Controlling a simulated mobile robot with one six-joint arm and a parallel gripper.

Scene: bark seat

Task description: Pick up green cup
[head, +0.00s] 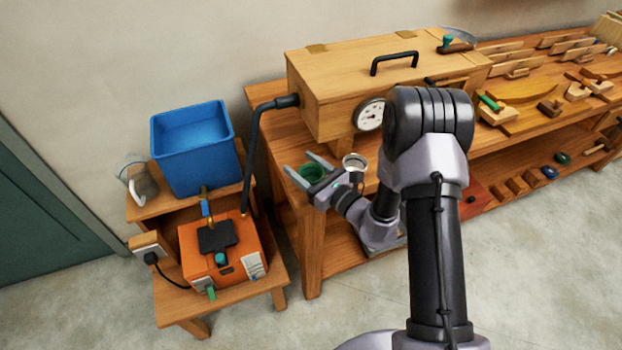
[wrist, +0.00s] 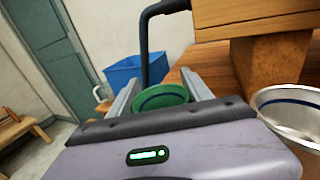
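The green cup (head: 313,173) stands on the left end of the wooden workbench, beside the wooden steam box. My gripper (head: 301,159) reaches over the bench with its two fingers apart, one on each side of the cup. In the wrist view the green cup (wrist: 160,97) sits between the fingers, close to the gripper's palm. The palm hides its lower part. The fingers look open around the cup; whether either touches it is hard to tell.
A blue bin (head: 194,165) and orange boiler (head: 222,255) stand on a low stand at left.

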